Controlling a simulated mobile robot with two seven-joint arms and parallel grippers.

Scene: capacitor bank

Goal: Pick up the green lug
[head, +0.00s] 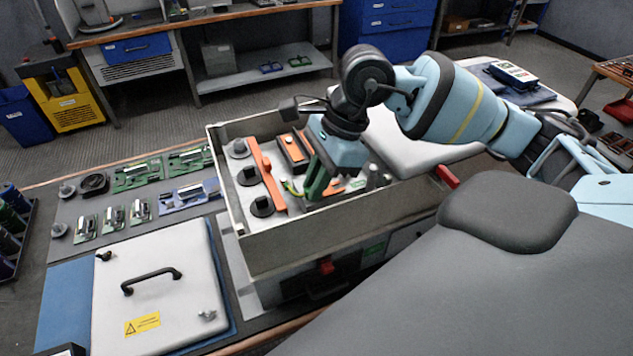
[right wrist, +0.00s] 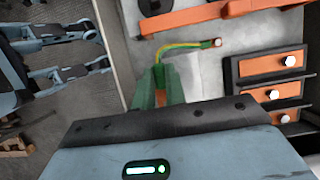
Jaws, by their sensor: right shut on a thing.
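My right gripper (head: 318,188) reaches down into the open grey box, its green fingers low among the parts. In the right wrist view, the fingers (right wrist: 158,92) are closed around the end of a short green-yellow wire (right wrist: 180,46). The green lug at that end is mostly hidden between the fingers. The wire's other end meets a small reddish terminal (right wrist: 213,43) on the pale panel. In the head view the wire (head: 291,187) shows just left of the fingers. My left gripper cannot be made out in the head view.
The box (head: 330,240) has raised walls around the gripper. Inside are an orange bar (head: 267,175), black knobs (head: 262,206) and an orange-topped block (head: 293,150). A white lid with a handle (head: 160,300) lies at the front left. Circuit boards (head: 140,175) lie on the bench behind it.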

